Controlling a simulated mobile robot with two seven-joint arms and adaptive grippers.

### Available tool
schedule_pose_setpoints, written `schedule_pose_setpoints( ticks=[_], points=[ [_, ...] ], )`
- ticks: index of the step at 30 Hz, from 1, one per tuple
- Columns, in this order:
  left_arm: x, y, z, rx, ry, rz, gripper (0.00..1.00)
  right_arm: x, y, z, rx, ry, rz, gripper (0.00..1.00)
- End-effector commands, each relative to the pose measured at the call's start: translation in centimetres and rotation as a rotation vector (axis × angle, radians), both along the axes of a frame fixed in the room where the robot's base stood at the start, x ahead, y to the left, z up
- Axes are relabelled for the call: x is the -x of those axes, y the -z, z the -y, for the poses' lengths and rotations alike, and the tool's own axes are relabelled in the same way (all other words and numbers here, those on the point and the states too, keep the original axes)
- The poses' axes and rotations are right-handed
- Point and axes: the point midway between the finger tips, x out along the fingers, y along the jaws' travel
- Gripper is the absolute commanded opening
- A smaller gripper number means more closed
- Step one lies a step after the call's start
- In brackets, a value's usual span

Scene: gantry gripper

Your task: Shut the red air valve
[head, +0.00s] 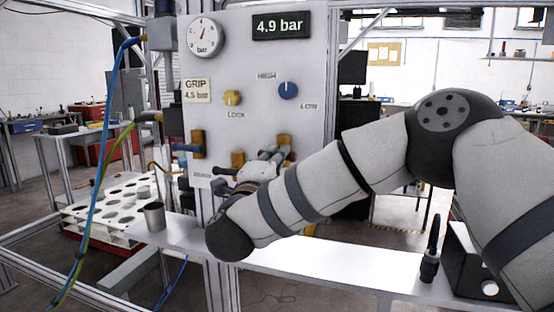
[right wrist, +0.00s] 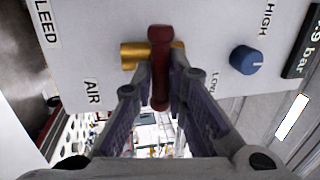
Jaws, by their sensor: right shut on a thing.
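The red air valve has a dark red lever (right wrist: 160,68) on a brass body (right wrist: 132,55), fixed to the grey panel beside the AIR label. In the right wrist view the lever lies across the brass body. My right gripper (right wrist: 162,76) is shut on the lever, with a finger on each side of it. In the head view the brass body (head: 285,140) shows above my right gripper (head: 280,157), and the lever is mostly hidden by the fingers. My left gripper is in neither view.
The panel (head: 260,55) carries a gauge (head: 206,37), a 4.9 bar display (head: 281,26), a yellow knob (head: 233,98), a blue knob (head: 288,90) and a blue-lever valve (head: 190,147). A metal cup (head: 154,216) stands on the ledge. Hoses hang at the left.

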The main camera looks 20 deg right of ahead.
Motion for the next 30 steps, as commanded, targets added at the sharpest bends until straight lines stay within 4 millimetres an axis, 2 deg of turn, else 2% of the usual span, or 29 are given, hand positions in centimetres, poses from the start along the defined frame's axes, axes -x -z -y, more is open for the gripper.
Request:
schedule_pose_setpoints(
  ticks=[17, 18, 20, 30],
  points=[
    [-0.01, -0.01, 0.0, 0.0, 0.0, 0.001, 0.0, 0.01, -0.12, 0.0, -0.025, 0.0, 0.02, 0.0],
    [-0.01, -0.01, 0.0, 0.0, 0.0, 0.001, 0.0, 0.01, -0.12, 0.0, -0.025, 0.0, 0.02, 0.2],
    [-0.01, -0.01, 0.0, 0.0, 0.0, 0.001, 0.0, 0.01, -0.11, 0.0, -0.024, 0.0, 0.019, 0.33],
    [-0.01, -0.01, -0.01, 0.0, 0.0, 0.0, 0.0, 0.34, 0.06, -0.28, -0.023, -0.002, 0.016, 0.33]
  ],
)
